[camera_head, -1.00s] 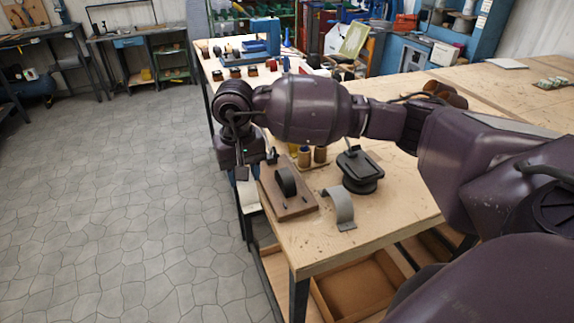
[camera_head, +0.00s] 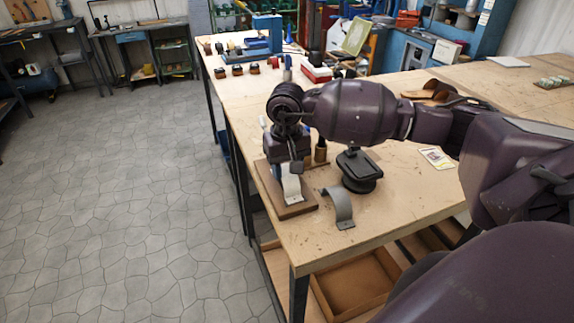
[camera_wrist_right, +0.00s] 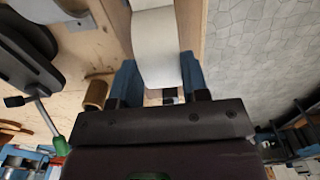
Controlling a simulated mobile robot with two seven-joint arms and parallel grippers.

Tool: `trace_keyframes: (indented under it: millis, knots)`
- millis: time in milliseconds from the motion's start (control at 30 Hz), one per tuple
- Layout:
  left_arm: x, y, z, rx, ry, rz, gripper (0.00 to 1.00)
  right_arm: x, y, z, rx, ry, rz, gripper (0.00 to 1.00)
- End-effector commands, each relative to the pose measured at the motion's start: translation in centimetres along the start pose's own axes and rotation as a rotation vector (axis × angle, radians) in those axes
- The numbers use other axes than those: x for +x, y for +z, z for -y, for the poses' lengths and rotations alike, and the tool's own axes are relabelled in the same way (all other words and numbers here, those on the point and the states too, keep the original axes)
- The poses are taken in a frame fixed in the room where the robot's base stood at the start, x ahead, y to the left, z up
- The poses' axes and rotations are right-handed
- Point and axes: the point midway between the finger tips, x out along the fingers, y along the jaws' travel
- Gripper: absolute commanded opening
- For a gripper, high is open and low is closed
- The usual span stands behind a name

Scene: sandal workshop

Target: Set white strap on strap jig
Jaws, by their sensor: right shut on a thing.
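The strap jig is a brown wooden board (camera_head: 293,210) with a raised form, near the table's front left corner; the form is mostly hidden now. The white strap (camera_head: 291,184) is in front of the form and over the board in the head view; whether it rests on the form I cannot tell. In the right wrist view the strap (camera_wrist_right: 155,45) runs away from between the blue fingers, with the board (camera_wrist_right: 190,28) beside it. My right gripper (camera_wrist_right: 158,84) is shut on the strap, above the board. My left gripper is not in view.
A grey arched piece (camera_head: 341,208) and a black stand (camera_head: 360,173) are right of the board. Brown cylinders (camera_head: 320,154) stand behind it. The table's left edge is close to the board. Bare tabletop (camera_head: 410,195) lies to the right.

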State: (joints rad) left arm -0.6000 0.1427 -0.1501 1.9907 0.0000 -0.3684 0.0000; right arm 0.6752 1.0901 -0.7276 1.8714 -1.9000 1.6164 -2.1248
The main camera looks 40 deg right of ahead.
Motion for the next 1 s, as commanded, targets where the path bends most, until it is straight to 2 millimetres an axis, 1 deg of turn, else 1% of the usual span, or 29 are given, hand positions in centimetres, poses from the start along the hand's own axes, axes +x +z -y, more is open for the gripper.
trace_keyframes:
  millis: [333, 367, 500, 767, 867, 900, 1000]
  knots:
    - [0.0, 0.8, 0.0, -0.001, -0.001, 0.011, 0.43, 0.4, 0.0, 0.0, 0.000, 0.001, 0.000, 0.16]
    - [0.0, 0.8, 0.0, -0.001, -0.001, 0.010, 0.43, 0.3, 0.0, 0.0, 0.000, 0.001, 0.000, 0.45]
    - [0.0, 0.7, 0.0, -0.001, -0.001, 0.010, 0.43, 0.2, 0.0, 0.0, 0.000, 0.001, 0.000, 0.66]
    - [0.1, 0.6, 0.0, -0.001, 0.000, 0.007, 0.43, 0.2, 0.0, 0.0, 0.000, 0.000, 0.000, 0.67]
    - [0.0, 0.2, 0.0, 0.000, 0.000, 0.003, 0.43, 0.0, 0.0, 0.0, 0.001, 0.000, 0.000, 0.67]
    - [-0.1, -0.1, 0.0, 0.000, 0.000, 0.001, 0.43, -0.2, 0.0, 0.0, 0.001, 0.000, 0.000, 0.67]
    - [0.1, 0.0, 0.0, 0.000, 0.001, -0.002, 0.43, -1.4, -0.1, 0.0, 0.000, 0.000, -0.005, 0.67]
